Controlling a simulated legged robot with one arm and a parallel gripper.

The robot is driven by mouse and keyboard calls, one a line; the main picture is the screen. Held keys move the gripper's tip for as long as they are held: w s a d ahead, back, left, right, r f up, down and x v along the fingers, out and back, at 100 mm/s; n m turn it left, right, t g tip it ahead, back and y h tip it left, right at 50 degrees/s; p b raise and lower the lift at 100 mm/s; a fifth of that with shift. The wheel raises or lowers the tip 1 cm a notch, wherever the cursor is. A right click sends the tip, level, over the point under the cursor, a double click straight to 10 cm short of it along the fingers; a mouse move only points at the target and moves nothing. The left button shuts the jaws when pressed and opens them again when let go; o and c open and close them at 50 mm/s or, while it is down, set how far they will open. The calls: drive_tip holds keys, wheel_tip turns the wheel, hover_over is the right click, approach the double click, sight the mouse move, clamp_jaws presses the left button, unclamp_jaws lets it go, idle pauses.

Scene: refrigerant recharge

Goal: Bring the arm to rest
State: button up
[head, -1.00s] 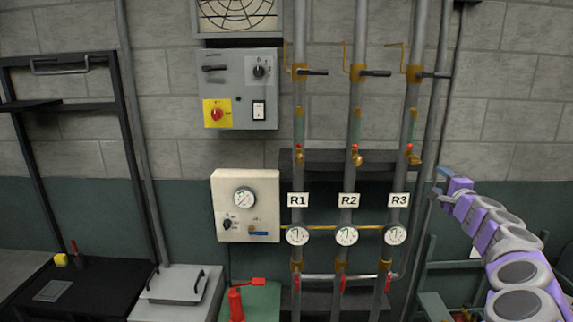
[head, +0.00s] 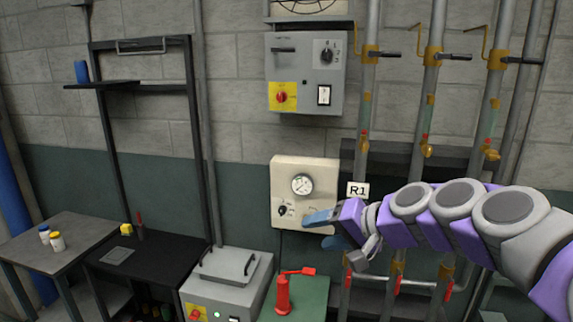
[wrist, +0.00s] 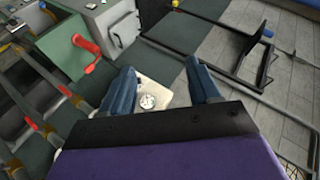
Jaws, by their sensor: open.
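My gripper (head: 324,231) is open in the head view, with blue fingers pointing left. It overlaps the lower right of the beige gauge panel (head: 290,163); I cannot tell its exact gap from the panel. My purple and grey arm reaches in from the right and hides the R2 and R3 labels and the pipe gauges. In the wrist view my gripper (wrist: 164,88) has its two blue fingers well apart with nothing held. The panel's gauge (wrist: 148,101) shows between them, beyond the fingers.
Vertical pipes with valves (head: 431,52) stand behind the arm. A red hand-operated device (head: 283,294) stands on a green bench below my gripper. A grey machine (head: 228,285), a black bench (head: 160,255) and a side table (head: 60,238) with small bottles lie left. A switch box (head: 306,72) hangs above.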

drive_tip(key=s+a+f+n+g+h+b, duration=0.3)
drive_tip(key=s+f+g+h, duration=0.15)
drive_tip(key=s+f, duration=1.25)
drive_tip(key=s+d+f+g+h+b, duration=0.1)
drive_tip(key=s+d+f, duration=0.3)
drive_tip(key=s, duration=0.5)
drive_tip(key=s+d+f+g+h+b, duration=0.1)
drive_tip(key=s+d+f+g+h, duration=0.2)
drive_tip(key=s, duration=0.6)
wheel_tip(320, 180, down, 3)
drive_tip(key=shift+d+r+g, duration=0.1)
drive_tip(key=shift+d+g, duration=0.35)
drive_tip(key=shift+d, duration=0.8)
drive_tip(key=shift+h, duration=0.25)
